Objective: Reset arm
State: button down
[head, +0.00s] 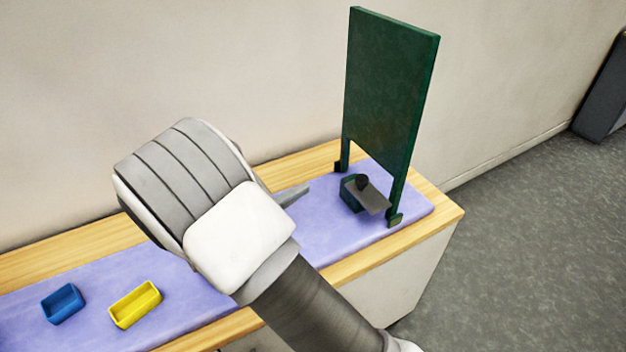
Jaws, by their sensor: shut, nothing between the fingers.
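My arm reaches up from the bottom of the head view, and its large grey and white wrist part covers the middle of the table. My gripper (294,195) shows only as a small grey tip to the right of the wrist, above the purple mat (326,232). The tip looks shut, with nothing seen in it. The rest of the gripper is hidden behind my arm. The tip is apart from the green board and the trays.
A tall dark green board (390,90) stands on legs at the table's right end. Below it is a small green box (350,195) with a dark round thing and a grey flat piece. A blue tray (63,304) and yellow tray (135,305) sit at left. A wall is behind.

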jog(key=shift+s+a, duration=0.3)
jog(key=s+d+r+m+g+y, duration=0.1)
jog(key=s+d+r+m+g, duration=0.1)
jog(key=d+r+g, duration=0.3)
jog(key=s+d+m+g+y, duration=0.1)
jog(key=s+d+m+g, duration=0.15)
jog(key=d, duration=0.45)
jog(key=s+d+r+m+g, duration=0.1)
jog(key=s+d+r+g, duration=0.2)
jog(key=d, duration=0.3)
jog(key=s+d+r+m+y, duration=0.2)
jog(key=s+d+r+y, duration=0.1)
jog(key=s+d+y, duration=0.4)
jog(key=s+a+r+m+t+y, duration=0.1)
jog(key=s+a+r+t+y, duration=0.2)
jog(key=s+r, duration=0.3)
notch_tip(320, 180, up, 20)
jog(key=s+p, duration=0.1)
jog(key=p, duration=2)
jog(key=shift+s, duration=0.15)
